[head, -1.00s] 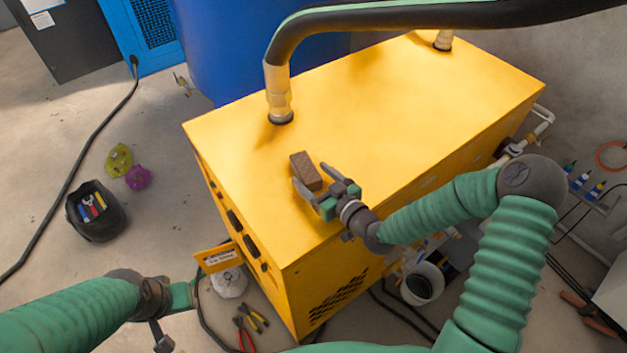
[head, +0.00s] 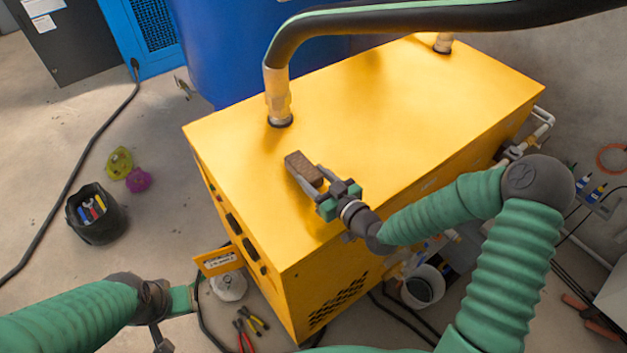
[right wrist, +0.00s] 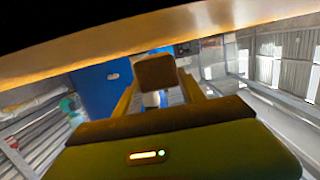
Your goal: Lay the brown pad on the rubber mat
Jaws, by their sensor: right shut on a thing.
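The brown pad (head: 301,165) is a small brown block over the near left part of the yellow cabinet's top (head: 400,110). My right gripper (head: 313,178) is shut on it, with a finger along each side. In the right wrist view the pad (right wrist: 155,72) sits between the fingertips. I cannot tell whether it touches the top or hangs just above it. My left gripper (head: 190,299) is low at the left, near a yellow labelled plate; its fingers cannot be made out. I cannot make out a rubber mat in these views.
A black hose (head: 400,18) arches over the back of the cabinet and comes down to a fitting (head: 278,95) behind the pad. A black bucket of tools (head: 95,213) and pliers (head: 247,327) are on the floor. The cabinet top right of the pad is clear.

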